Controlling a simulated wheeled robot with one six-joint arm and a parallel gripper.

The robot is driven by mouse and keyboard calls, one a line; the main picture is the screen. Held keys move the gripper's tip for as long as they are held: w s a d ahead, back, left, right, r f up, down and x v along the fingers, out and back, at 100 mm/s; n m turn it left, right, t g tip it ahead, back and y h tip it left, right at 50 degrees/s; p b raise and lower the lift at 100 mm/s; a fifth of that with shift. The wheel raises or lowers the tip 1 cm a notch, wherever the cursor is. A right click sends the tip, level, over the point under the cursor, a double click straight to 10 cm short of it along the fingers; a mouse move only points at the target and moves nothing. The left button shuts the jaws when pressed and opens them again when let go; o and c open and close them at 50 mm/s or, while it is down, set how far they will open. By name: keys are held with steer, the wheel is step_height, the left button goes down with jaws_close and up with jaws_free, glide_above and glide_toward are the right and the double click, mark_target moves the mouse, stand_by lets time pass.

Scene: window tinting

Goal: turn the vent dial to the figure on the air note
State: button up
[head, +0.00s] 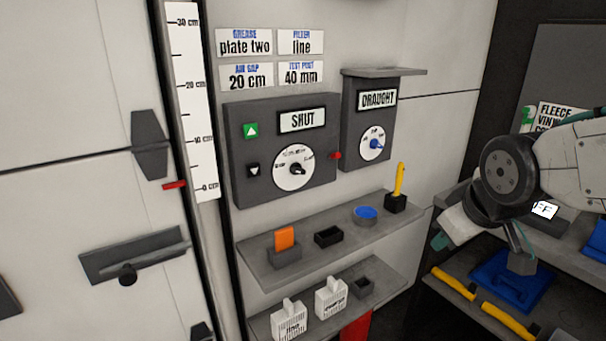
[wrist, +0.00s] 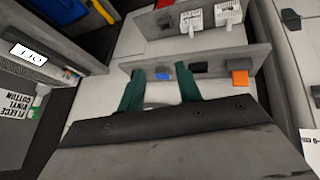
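The air gap note (head: 247,77) on the wall reads "20 cm". Below it, a dark panel (head: 240,180) labelled "SHUT" carries a white-faced dial (head: 293,168) with a dark knob. To its right, the "DRAUGHT" box (head: 354,152) has a smaller white dial with a blue knob (head: 376,144). I cannot tell which is the vent dial, and the dial markings are too small to read. My gripper (head: 446,238) is at the right, apart from both dials. In the wrist view its green fingers (wrist: 161,90) are spread, with nothing held between them.
A 0–30 cm scale (head: 194,100) has a red pointer (head: 174,185) near 0. A shelf (head: 300,262) below the panel holds an orange block (head: 285,238), a blue dish (head: 365,213) and a yellow tool (head: 399,178). White containers (head: 331,297) stand lower. A dark bench is at right.

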steer(key=w+a+n+t+y, duration=0.3)
steer(key=w+a+n+t, duration=0.35)
steer(key=w, duration=0.85)
steer(key=n+t+y, duration=0.2)
steer(key=n+y, duration=0.5)
steer(key=n, duration=0.2)
glide_toward(300, 172)
steer(key=w, duration=0.1)
steer(key=shift+m, duration=0.25)
steer(key=x, duration=0.8)
steer(key=shift+s+a, duration=0.15)
jaws_close()
